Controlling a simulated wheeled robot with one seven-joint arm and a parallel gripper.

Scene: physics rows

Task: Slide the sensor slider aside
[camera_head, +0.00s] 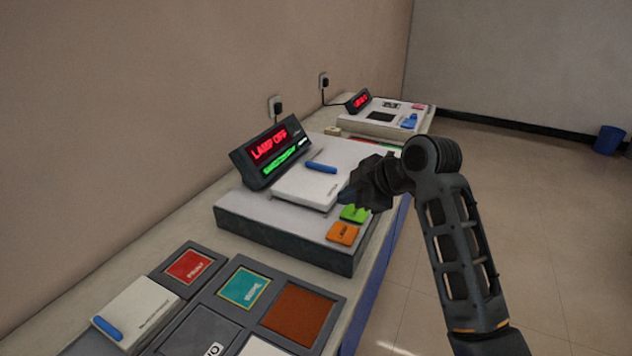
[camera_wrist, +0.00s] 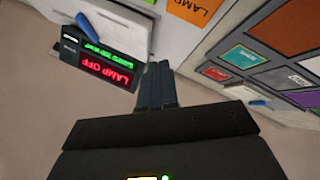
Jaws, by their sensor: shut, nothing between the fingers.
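A white sliding plate (camera_head: 305,190) with a blue handle (camera_head: 321,168) lies on top of a grey box (camera_head: 285,235), in front of a display (camera_head: 270,150) reading LAMP OFF. I cannot read the plate's label. In the wrist view the plate (camera_wrist: 122,32) and its blue handle (camera_wrist: 88,24) are at the upper left. My gripper (camera_head: 350,195) is over the plate's right side in the head view; whether it touches the plate is unclear. In the wrist view its fingers (camera_wrist: 157,72) are together and empty.
A green piece (camera_head: 354,213) and an orange LAMP tile (camera_head: 343,233) sit on the box's right edge. Nearer is a panel with coloured tiles (camera_head: 190,266) and another white plate (camera_head: 140,305) with a blue handle. A second display box (camera_head: 380,122) stands farther back.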

